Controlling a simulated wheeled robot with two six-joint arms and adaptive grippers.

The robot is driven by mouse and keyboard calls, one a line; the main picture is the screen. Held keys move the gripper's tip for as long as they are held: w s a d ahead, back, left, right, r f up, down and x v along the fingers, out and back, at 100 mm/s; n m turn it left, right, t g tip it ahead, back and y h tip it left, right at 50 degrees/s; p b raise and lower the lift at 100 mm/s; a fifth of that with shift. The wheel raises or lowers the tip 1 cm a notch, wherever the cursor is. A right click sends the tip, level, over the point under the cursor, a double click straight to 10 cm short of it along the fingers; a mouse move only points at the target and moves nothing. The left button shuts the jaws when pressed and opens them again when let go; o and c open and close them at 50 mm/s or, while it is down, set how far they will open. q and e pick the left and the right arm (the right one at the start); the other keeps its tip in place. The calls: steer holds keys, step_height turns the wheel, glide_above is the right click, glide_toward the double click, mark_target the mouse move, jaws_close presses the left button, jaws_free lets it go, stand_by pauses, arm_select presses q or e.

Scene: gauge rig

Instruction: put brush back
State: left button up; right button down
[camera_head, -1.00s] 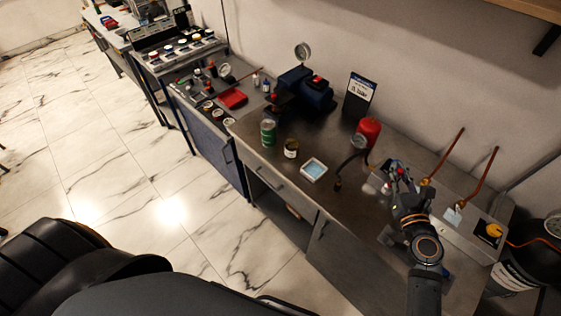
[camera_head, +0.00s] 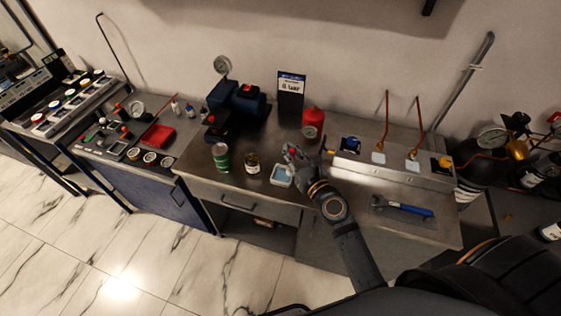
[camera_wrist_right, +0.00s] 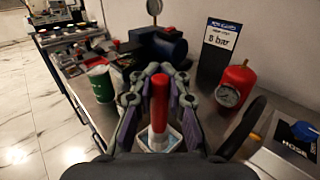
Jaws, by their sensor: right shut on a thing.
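My right gripper (camera_head: 294,154) is shut on a red-handled thing, likely the brush (camera_wrist_right: 159,108). The red handle is upright between the fingers (camera_wrist_right: 160,78) in the wrist view; its lower end is pale, and bristles cannot be made out. A white square tray with a pale blue inside (camera_head: 281,182) lies on the bench just below the gripper. It also shows behind the handle in the wrist view (camera_wrist_right: 174,140). Whether the brush touches the tray I cannot tell. My left gripper is not in view.
A dark jar with a pale label (camera_head: 253,164) and a green can (camera_head: 221,157) stand left of the tray. A red gauge cylinder (camera_head: 313,121) stands behind the gripper. A metal manifold (camera_head: 395,168) and a blue-handled wrench (camera_head: 405,208) lie to the right.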

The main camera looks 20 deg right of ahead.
steer(key=w+f+b, duration=0.2)
steer(key=f, duration=0.1)
steer(key=w+f+b, duration=0.1)
steer(key=f+b, duration=0.1)
steer(key=f, duration=0.1)
steer(key=w+f+b, duration=0.2)
steer(key=f, duration=0.1)
steer(key=shift+w+a+f+b, duration=0.3)
steer(key=shift+w+a+b, duration=0.05)
steer(key=shift+a+b, duration=0.05)
steer(key=shift+r, duration=0.1)
steer(key=shift+s, duration=0.1)
steer(key=c, duration=1.3)
jaws_free()
